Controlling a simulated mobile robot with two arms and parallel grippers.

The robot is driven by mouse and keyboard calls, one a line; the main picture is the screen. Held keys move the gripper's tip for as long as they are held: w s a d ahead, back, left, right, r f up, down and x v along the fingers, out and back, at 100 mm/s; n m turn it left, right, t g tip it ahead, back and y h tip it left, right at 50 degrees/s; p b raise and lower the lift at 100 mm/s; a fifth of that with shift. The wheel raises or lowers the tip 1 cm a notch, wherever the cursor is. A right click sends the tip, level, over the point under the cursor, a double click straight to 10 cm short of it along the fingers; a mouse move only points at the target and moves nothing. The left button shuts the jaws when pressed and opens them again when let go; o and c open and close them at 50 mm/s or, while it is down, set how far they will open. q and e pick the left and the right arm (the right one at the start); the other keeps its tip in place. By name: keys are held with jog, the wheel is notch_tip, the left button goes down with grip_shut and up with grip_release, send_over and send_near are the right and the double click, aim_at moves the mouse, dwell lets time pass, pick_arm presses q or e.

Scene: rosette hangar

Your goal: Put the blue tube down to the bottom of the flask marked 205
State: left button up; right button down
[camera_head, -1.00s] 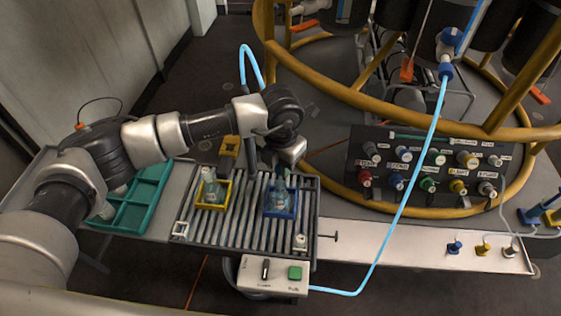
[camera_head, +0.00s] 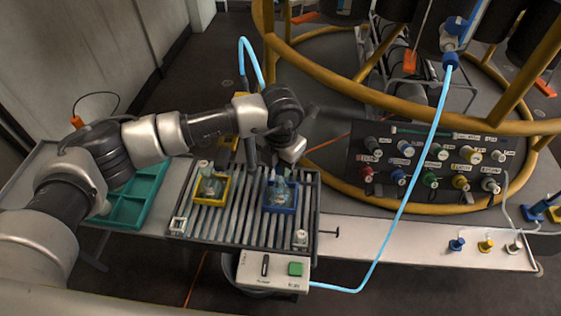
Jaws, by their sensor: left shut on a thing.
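The blue tube (camera_head: 246,48) arcs up from behind the rack and comes down behind my left wrist; its lower end is hidden. My left gripper (camera_head: 285,168) points down just above the flask (camera_head: 280,194) in the blue square holder, shut on what appears to be the blue tube. Its fingers are mostly hidden, and I cannot tell whether the tube end is inside the neck. A second flask (camera_head: 210,187) sits in a yellow holder to the left. No number is readable on either flask. My right gripper is not in view.
Both holders stand on a slatted rack (camera_head: 232,219). A control box (camera_head: 273,274) with a green button is in front. A teal tray (camera_head: 132,207) lies left. A long blue hose (camera_head: 408,190) hangs at right, near a knob panel (camera_head: 430,165) and yellow rails.

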pick_arm(q)
jog(key=shift+f+b, duration=0.3)
jog(key=o, duration=1.5)
jog(key=shift+r, duration=0.15)
jog(key=shift+r+p, duration=1.8)
jog(key=shift+r, duration=1.1)
